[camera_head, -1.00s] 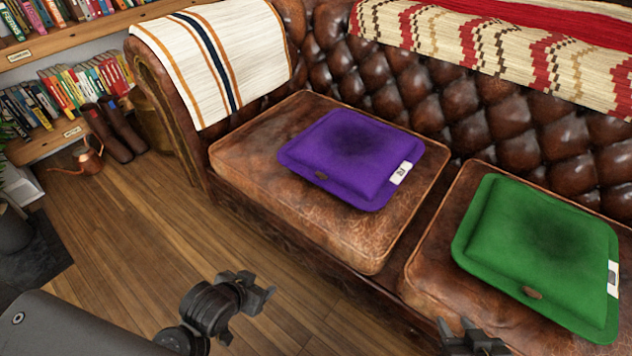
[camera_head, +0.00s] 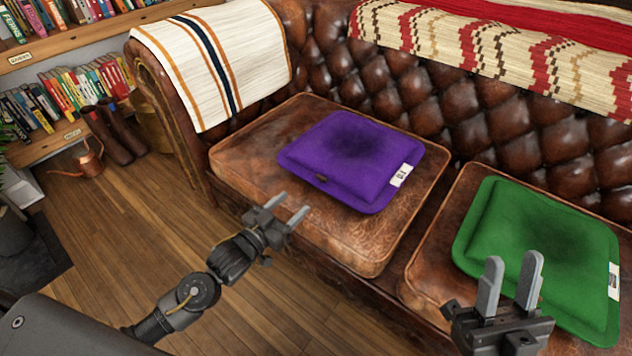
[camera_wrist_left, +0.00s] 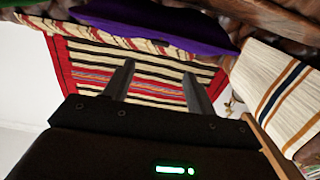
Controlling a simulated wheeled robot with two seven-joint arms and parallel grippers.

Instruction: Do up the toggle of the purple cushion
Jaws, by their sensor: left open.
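The purple cushion (camera_head: 352,158) lies flat on the left seat of the brown leather sofa. Its small brown toggle (camera_head: 321,177) shows at the near left edge, and a white label (camera_head: 401,174) sits at the right edge. Whether the toggle is fastened is too small to tell. My left gripper (camera_head: 289,215) is open and empty, just in front of the left seat and short of the cushion. In the left wrist view the cushion (camera_wrist_left: 165,32) shows beyond the open fingers. My right gripper (camera_head: 509,284) has its fingers apart, empty, in front of the green cushion.
The green cushion (camera_head: 540,250) lies on the right seat (camera_head: 424,268). A striped throw (camera_head: 215,60) hangs over the left armrest, and a patterned blanket (camera_head: 500,50) covers the backrest. Bookshelves, boots (camera_head: 112,135) and a copper watering can (camera_head: 88,160) stand at the left. The wooden floor (camera_head: 120,235) is clear.

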